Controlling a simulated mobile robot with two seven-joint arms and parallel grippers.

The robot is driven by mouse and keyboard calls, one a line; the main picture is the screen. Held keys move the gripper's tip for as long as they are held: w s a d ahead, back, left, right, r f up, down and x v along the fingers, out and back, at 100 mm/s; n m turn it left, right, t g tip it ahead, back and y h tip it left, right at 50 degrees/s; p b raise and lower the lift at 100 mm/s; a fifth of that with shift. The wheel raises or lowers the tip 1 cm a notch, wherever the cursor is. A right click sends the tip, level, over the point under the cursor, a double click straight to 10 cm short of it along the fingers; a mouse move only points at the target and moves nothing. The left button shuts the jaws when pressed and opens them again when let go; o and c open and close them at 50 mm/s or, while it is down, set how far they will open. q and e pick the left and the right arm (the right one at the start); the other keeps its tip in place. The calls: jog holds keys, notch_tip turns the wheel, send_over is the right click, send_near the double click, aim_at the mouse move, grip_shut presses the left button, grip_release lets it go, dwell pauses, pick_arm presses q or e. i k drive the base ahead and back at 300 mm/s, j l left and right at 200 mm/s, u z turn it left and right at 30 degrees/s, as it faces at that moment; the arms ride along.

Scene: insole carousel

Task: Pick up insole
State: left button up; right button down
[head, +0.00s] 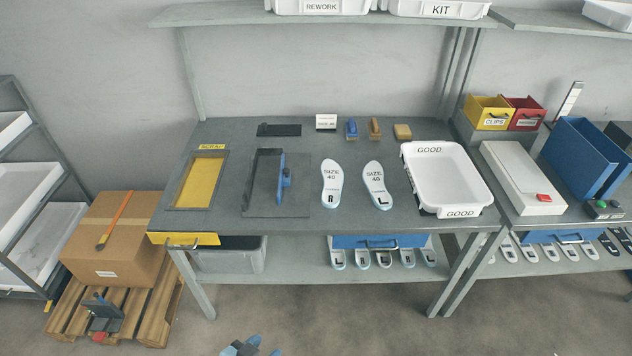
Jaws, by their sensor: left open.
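Two white insoles lie flat, side by side, on the grey workbench (330,222). The insole marked R (331,183), size 40, is on the left; the insole marked L (376,184), size 40, is on the right. My left gripper (247,346) shows only partly at the bottom edge, low in front of the bench. It is open, apart from the insoles, and no insole shows in it. My right gripper is not in view. More insoles (384,258) stand in a row on the shelf under the bench.
A white GOOD bin (448,205) stands right of the insoles. A dark plate fixture with a blue handle (284,178) and a yellow framed tray (226,180) are left of them. Small blocks (374,128) line the back. A carton (112,265) on a pallet stands left.

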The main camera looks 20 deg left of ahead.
aim_at(373, 172)
jog(key=u, duration=0.6)
jog(key=l+u, duration=0.2)
jog(key=u, duration=0.2)
jog(key=i+l+u, duration=0.1)
jog(key=l+u, duration=0.15)
jog(key=u, duration=0.2)
jog(key=l+u, duration=0.25)
jog(key=u, duration=0.15)
jog(key=l+u, duration=0.2)
jog(key=l, duration=0.15)
jog(key=k+l+u, duration=0.4)
jog(key=l, duration=0.2)
jog(key=k+l, duration=0.1)
jog(key=l, duration=0.25)
jog(key=k+l+u, duration=0.1)
jog(key=l, duration=0.25)
jog(key=k+l, duration=0.1)
jog(key=l, duration=0.25)
jog(key=i+l, duration=0.1)
jog(key=l, duration=0.8)
jog(key=i, duration=0.05)
